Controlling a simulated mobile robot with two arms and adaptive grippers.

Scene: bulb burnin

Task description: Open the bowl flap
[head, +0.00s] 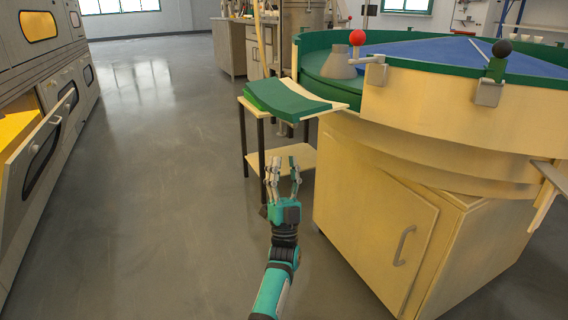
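A large round cream bowl (420,110) with a green rim stands on a cream cabinet at the right. Blue panels (460,52) cover part of its top. A red ball knob (357,38) and a black ball knob (502,48) stand on metal brackets at the rim. I cannot tell for sure which part is the flap. A grey cone (338,63) sits inside, in the uncovered part at the left. My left gripper (283,168) is open and empty, below and left of the bowl, apart from it. My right gripper is not in view.
A small table (281,161) with green curved pieces (290,98) on top stands just beyond my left gripper. Oven-like units (45,130) line the left, one door open. The grey floor between is clear.

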